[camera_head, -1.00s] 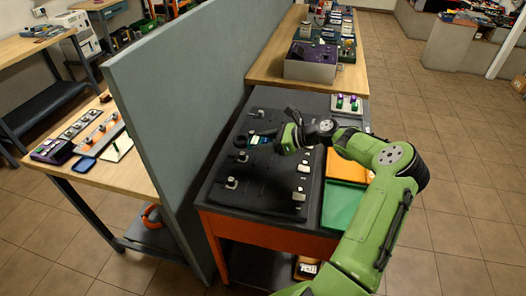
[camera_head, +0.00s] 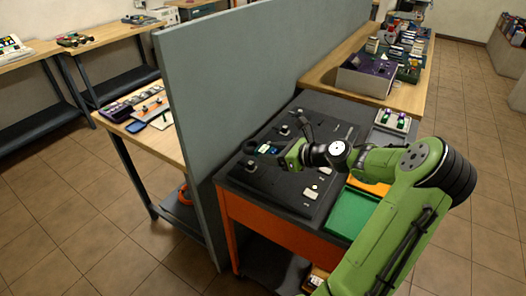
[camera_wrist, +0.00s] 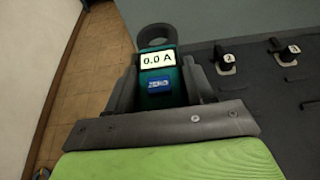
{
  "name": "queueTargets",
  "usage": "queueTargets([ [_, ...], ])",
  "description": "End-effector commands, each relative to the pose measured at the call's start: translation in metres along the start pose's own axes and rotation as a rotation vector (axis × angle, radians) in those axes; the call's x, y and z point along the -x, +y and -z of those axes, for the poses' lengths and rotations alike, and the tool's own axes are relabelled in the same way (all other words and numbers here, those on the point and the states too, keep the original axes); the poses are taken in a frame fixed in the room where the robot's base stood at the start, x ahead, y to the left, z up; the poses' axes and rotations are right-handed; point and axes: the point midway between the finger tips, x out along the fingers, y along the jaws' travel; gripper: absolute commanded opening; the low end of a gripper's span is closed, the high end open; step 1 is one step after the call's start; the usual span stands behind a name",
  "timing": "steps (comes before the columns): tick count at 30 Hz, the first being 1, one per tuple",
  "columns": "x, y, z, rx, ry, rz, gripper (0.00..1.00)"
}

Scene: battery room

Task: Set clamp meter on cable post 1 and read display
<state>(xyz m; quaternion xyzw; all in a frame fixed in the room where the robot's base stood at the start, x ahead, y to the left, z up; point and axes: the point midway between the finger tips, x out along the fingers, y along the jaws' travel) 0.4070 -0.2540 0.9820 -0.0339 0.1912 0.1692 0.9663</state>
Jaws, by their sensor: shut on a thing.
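My gripper (camera_wrist: 160,88) is shut on the clamp meter (camera_wrist: 158,83), a dark teal body with a lit display reading 0.0 A and a blue button marked ZERO. The meter's dark ring jaw (camera_wrist: 142,36) points away from my gripper, and no post shows inside it in the wrist view. Two cable posts (camera_wrist: 225,62) (camera_wrist: 287,52) stand to its right there, apart from it; their small number labels are hard to read. In the head view my gripper (camera_head: 279,153) holds the meter (camera_head: 268,148) low over the dark board (camera_head: 275,192), between a near post (camera_head: 251,166) and a far post (camera_head: 284,131).
A tall grey partition (camera_head: 195,110) borders the board on the left. White-topped switches (camera_head: 311,192) sit at its right, near a green tray (camera_head: 352,213) and an orange tray (camera_head: 372,186). A wooden bench (camera_head: 330,70) with a box (camera_head: 366,82) stands behind.

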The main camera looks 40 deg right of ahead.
Motion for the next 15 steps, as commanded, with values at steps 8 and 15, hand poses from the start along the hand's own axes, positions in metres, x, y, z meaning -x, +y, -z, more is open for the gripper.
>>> queueTargets([
  [8, -0.002, 0.0, 0.011, -0.004, -0.002, 0.013, 0.07],
  [15, -0.013, 0.0, 0.036, -0.004, -0.002, 0.012, 0.07],
])
